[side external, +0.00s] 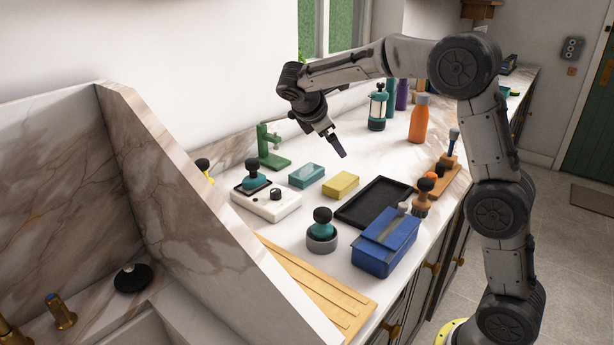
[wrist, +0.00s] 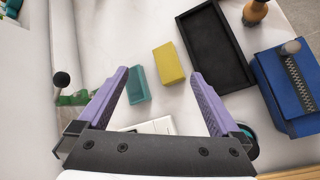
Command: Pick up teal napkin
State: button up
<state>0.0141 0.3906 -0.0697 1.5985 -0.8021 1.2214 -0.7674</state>
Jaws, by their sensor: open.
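The teal napkin (side external: 307,174) is a small teal block lying on the white marble counter, left of a yellow block (side external: 341,184). In the wrist view the teal napkin (wrist: 138,85) lies between my finger lines, close to the left finger in the picture. My gripper (side external: 338,147) is above the counter, higher than the napkin and a little to its right in the side view. In the wrist view its purple fingers (wrist: 160,75) are spread apart with nothing held between them. The yellow block also shows there (wrist: 168,63).
A black tray (side external: 374,203) and a blue box (side external: 386,242) stand to the right. A white device (side external: 266,205) with a teal-and-black knob is at the left, with a green stand (side external: 271,150) behind it. An orange bottle (side external: 418,120) stands farther back. Bare counter lies behind the blocks.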

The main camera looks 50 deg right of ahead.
aim_at(311, 168)
jog(key=w+d+f+n+h, duration=0.1)
jog(key=w+d+f+n, duration=0.1)
jog(key=w+f, duration=0.1)
jog(key=w+d+f+n+h, duration=0.2)
jog(key=w, duration=0.3)
jog(key=w+d+f+n+g+h, duration=0.1)
jog(key=w+d+f, duration=0.1)
jog(key=w, duration=0.3)
jog(key=shift+f+n+h, duration=0.4)
jog(key=shift+f, duration=0.4)
jog(key=shift+w+f, duration=0.15)
jog(key=shift+f, duration=0.4)
notch_tip(311, 168, down, 4)
jog(key=shift+r, duration=0.25)
notch_tip(311, 168, down, 3)
jog(key=shift+r, duration=0.1)
jog(key=shift+x, duration=1.15)
jog(key=shift+d, duration=0.4)
jog(key=c, duration=1.3)
